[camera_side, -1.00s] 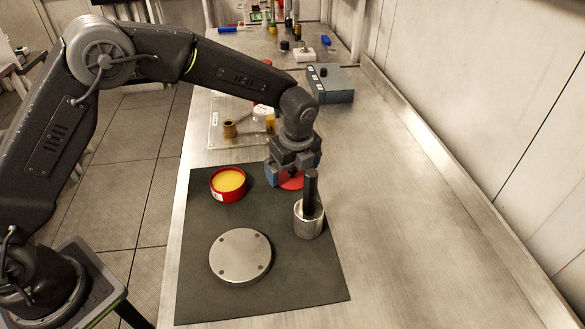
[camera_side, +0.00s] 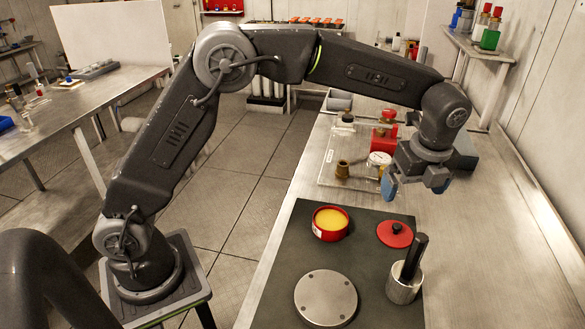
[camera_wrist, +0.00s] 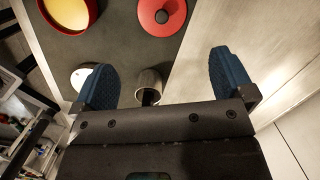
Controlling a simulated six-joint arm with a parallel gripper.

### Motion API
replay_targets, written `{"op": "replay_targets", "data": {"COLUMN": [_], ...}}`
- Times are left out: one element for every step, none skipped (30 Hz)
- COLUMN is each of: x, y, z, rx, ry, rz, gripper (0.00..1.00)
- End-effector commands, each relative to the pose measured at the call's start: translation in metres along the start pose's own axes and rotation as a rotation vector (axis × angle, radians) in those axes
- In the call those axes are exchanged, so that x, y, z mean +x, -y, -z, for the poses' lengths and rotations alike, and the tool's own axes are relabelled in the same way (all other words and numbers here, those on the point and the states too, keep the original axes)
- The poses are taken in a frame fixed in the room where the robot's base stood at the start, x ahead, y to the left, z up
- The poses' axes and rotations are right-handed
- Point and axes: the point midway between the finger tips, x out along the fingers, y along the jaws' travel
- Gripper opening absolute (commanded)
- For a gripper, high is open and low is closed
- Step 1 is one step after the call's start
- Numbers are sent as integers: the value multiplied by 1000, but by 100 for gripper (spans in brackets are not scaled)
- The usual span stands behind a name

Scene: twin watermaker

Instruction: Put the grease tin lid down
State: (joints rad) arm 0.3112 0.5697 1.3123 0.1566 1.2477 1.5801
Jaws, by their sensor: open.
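The red grease tin lid (camera_side: 395,233) with its dark knob lies flat on the dark mat (camera_side: 290,262), near the mat's right edge. It also shows in the wrist view (camera_wrist: 150,14) at the top. The open red grease tin (camera_side: 330,222) with yellow grease stands on the mat to the left of the lid. My gripper (camera_side: 416,186) is open and empty, raised above and beyond the lid, apart from it. In the wrist view its two blue fingers (camera_wrist: 163,85) are wide apart with nothing held between them.
A metal cylinder (camera_side: 403,290) with a dark rod leaning in it stands on the mat in front of the lid. A round metal plate (camera_side: 326,298) lies at the mat's front. Brass and red fittings (camera_side: 384,138) stand behind the mat. The bench to the right is clear.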

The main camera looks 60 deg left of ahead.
Motion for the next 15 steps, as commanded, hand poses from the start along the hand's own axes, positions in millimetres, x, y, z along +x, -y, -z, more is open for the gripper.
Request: {"op": "replay_targets", "data": {"x": [-8, -13, -21, -28, -36, -47, -54, -61, -69, -75, -80, -86, -89, -92, -95], "y": [-5, -10, -18, -25, -34, -48, -59, -70, -86, -98, -110, -126, -138, -150, -166], "z": [-4, -7, -12, -16, -20, -26, -30, -34, -38, -41, -43, -45, -47, -48, -49], "rx": [-38, -70, -127, -179, -238, -326, -396, -468, -563, -635, -707, -803, -874, -945, -1041], "ry": [-2, -5, -9, -14, -19, -29, -38, -47, -60, -71, -83, -100, -114, -127, -147], "rz": [12, 19, 32, 45, 58, 77, 92, 105, 125, 139, 153, 170, 184, 197, 214], "gripper": [100, 100, 100, 100, 100, 100, 100, 100, 100, 100, 100, 100, 100, 100, 100]}}
